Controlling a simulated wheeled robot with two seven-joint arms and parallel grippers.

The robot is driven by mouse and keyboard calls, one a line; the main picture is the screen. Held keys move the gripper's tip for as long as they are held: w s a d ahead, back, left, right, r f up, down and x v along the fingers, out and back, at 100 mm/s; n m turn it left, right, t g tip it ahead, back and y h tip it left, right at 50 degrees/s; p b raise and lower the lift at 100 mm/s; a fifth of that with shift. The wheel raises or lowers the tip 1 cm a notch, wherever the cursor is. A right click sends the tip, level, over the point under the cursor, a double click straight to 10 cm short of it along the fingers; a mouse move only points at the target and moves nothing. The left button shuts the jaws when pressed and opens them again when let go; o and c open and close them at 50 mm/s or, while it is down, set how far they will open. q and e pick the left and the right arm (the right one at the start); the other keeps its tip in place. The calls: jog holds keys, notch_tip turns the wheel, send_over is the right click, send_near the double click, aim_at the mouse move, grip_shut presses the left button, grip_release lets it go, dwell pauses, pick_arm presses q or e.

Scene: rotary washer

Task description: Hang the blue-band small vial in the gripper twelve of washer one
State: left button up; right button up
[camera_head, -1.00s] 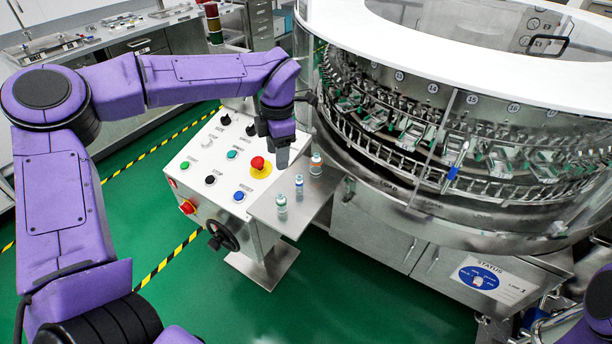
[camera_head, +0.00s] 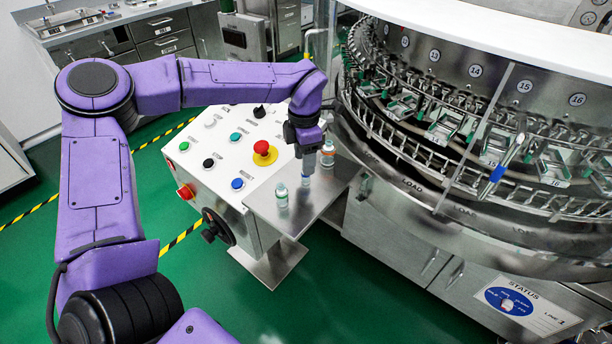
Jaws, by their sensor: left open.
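Three small vials stand upright in a row on the metal side shelf (camera_head: 330,190). The blue-band vial (camera_head: 306,181) is in the middle, with a green-capped vial (camera_head: 282,196) in front and an orange-band vial (camera_head: 328,152) behind. My left gripper (camera_head: 307,168) points down right over the blue-band vial. It is open, its fingers hide the vial's upper part, and I cannot tell whether they touch it. The washer (camera_head: 440,170) stands to the right with numbered positions. The plate that appears to be twelve (camera_head: 405,41) is small and hard to read. My right gripper is out of view.
A control panel (camera_head: 222,150) with a red emergency button (camera_head: 262,147) and a black handwheel (camera_head: 217,225) adjoins the shelf on the left. The washer's lower rail (camera_head: 400,160) and clear guard are close to the gripper's right. Green floor lies open in front.

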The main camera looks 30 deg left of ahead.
pick_arm(q)
notch_tip(320, 180, down, 6)
jog(key=shift+d+r+p, duration=0.15)
jog(key=shift+r+p, duration=0.05)
jog(key=shift+p, duration=0.1)
grip_shut()
jog(key=shift+r, duration=0.2)
